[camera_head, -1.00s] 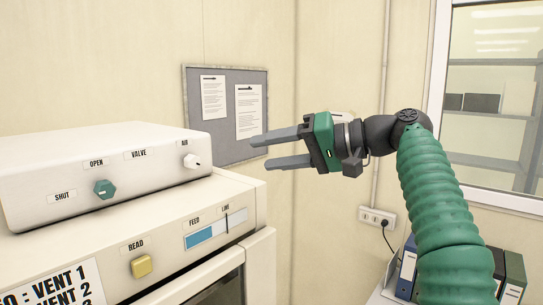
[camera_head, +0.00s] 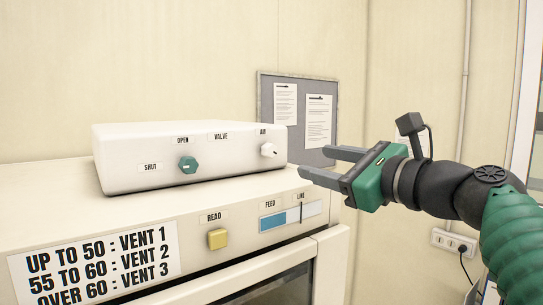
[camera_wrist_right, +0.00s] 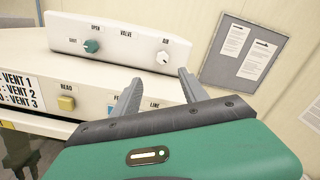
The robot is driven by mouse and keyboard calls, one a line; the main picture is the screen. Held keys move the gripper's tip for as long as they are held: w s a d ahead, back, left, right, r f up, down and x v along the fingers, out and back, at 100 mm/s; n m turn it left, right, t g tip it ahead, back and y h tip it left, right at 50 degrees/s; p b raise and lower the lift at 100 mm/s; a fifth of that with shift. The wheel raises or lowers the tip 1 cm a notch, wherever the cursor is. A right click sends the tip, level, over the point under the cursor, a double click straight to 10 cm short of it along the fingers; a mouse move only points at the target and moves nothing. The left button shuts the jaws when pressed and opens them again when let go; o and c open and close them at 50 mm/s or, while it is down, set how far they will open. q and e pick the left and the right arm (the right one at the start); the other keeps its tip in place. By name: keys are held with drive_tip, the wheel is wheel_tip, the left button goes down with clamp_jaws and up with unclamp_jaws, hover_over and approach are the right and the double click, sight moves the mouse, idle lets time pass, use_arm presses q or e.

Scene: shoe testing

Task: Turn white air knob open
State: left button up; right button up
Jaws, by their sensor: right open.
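The white air knob (camera_head: 268,150) is on the right end of the front of the white valve box (camera_head: 225,170), under the AIR label. It also shows in the right wrist view (camera_wrist_right: 163,57), beyond the fingertips. A green valve knob (camera_head: 187,165) is on the same panel, between the SHUT and OPEN labels; it shows in the right wrist view (camera_wrist_right: 91,46). My right gripper (camera_head: 312,162) is open and empty, to the right of the white knob and apart from it. Its fingers point left toward the box in the head view. My left gripper is in neither view.
The box stands on a larger cream machine (camera_head: 130,198) with a yellow READ button (camera_head: 217,239), a blue FEED gauge (camera_head: 290,217) and a vent instruction label (camera_head: 95,264). A grey notice board (camera_head: 265,95) hangs on the wall behind. A wall socket (camera_head: 453,242) is at the right.

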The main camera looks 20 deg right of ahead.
drive_tip(key=p, duration=0.4)
approach(273, 151)
drive_tip(key=x, duration=0.3)
drive_tip(key=shift+w+d+r, duration=0.2)
drive_tip(key=shift+r, duration=0.05)
drive_tip(key=p+x, duration=0.1)
drive_tip(key=x, duration=0.1)
drive_tip(key=p+x, duration=0.1)
drive_tip(key=x, duration=0.1)
drive_tip(key=p+x, duration=0.1)
drive_tip(key=x, duration=0.1)
drive_tip(key=shift+s+a+f, duration=0.1)
drive_tip(key=shift+a+f, duration=0.1)
drive_tip(key=shift+a, duration=0.1)
drive_tip(key=shift+w+a+f, duration=0.1)
drive_tip(key=shift+w+a, duration=0.1)
drive_tip(key=shift+a, duration=0.05)
drive_tip(key=shift+d, duration=0.1)
drive_tip(key=shift+c, duration=0.4)
drive_tip(key=shift+d, duration=0.15)
drive_tip(key=c, duration=0.5)
drive_tip(key=shift+s, duration=0.1)
clamp_jaws()
